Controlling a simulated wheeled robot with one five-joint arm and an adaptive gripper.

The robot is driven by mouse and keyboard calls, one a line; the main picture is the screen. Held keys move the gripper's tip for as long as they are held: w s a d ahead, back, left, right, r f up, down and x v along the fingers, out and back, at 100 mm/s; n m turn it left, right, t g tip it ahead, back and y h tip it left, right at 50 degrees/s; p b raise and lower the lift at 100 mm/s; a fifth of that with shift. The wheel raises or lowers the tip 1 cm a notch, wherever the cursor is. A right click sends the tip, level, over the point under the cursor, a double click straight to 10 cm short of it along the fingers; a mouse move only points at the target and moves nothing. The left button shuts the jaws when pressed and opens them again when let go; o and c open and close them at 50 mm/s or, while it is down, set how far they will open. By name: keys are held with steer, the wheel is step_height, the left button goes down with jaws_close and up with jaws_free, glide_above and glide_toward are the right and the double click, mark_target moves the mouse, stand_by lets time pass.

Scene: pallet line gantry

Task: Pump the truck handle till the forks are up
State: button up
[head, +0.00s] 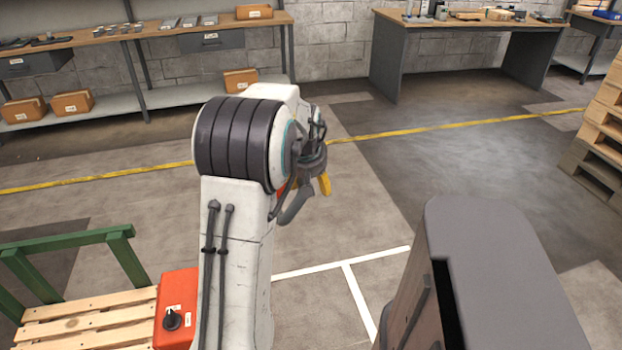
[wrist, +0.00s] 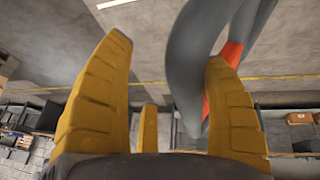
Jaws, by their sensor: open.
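My gripper (wrist: 168,50) is open, its yellow fingers spread in the wrist view. In the head view the gripper (head: 322,183) is mostly hidden behind my arm, with a yellow fingertip showing. A grey looped handle (wrist: 184,70) with an orange-red part (wrist: 231,58) stands at the right finger in the wrist view. The right fingertip overlaps the loop's opening; I cannot tell whether they touch. In the head view part of the grey handle (head: 292,208) shows beside my arm. The truck's body and forks cannot be made out.
An orange-red box (head: 178,292) with a black knob is at lower left, beside a wooden pallet (head: 90,312) and green frame (head: 70,241). Workbenches (head: 385,60) line the back wall. Stacked pallets (head: 600,130) stand at right. Floor beyond my arm is clear, crossed by a yellow line.

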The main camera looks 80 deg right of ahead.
steer(key=v, duration=1.2)
stand_by(0.9)
